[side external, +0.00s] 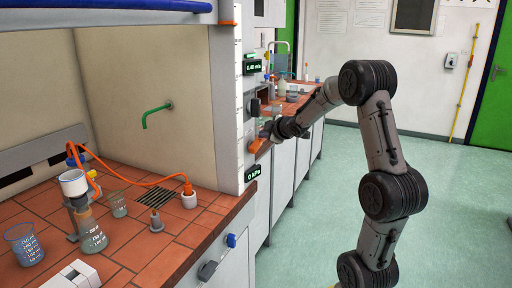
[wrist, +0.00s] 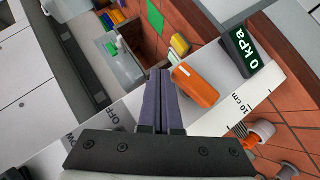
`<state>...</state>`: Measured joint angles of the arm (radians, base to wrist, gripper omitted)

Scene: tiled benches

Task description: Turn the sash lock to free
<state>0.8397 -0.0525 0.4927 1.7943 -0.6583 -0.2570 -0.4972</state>
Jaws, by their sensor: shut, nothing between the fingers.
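An orange lever (wrist: 195,83), which looks like the sash lock, sits on the white front post of the fume hood. In the wrist view it is just right of my fingertips, and its pale end lies close to them. It also shows in the side view (side external: 256,146), partly hidden by my gripper. My gripper (side external: 266,131) is at the post beside the lever. In the wrist view the two dark fingers (wrist: 160,74) are together with nothing between them. I cannot tell whether they touch the lever.
A 0 kPa display (wrist: 246,50) is beside the lever, below it in the side view (side external: 252,173). A dark knob (side external: 254,107) sits above the lever. Glass beakers (side external: 25,245) and orange tubing (side external: 135,182) are on the tiled bench. The floor (side external: 320,230) is clear.

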